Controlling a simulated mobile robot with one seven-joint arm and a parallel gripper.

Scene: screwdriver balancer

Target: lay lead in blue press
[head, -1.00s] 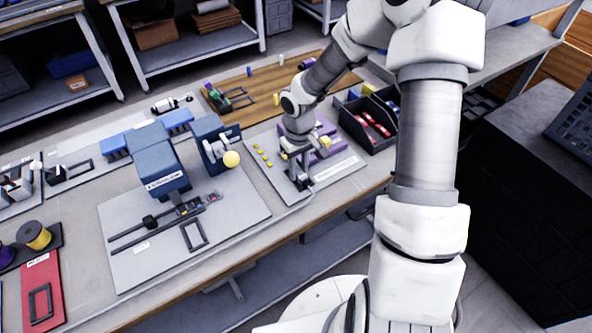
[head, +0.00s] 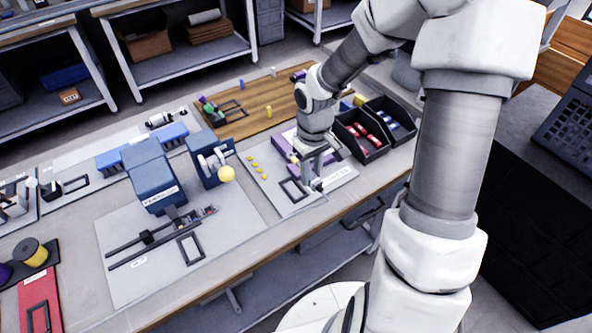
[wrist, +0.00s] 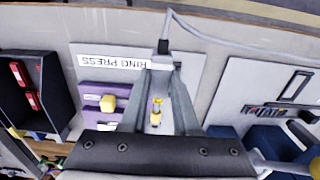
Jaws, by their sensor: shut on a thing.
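My gripper (head: 318,186) is over the front part of the ring press plate, right of a black outline there. In the wrist view its fingers (wrist: 161,66) close together on a small dark lead end (wrist: 162,47). A thin grey lead (wrist: 215,37) runs from it and curves away to the right. The blue press (head: 150,178) stands left of my gripper on its own grey plate, with a rail and a black rectangular outline (head: 190,248) in front. Part of the blue press (wrist: 272,138) shows at lower right in the wrist view.
The purple ring press (wrist: 95,115) is beside my gripper. Bins (head: 362,135) with red and blue parts stand to the right. A yellow ball knob (head: 227,174) sticks out at the blue press's right side. A wooden board (head: 262,105) lies behind.

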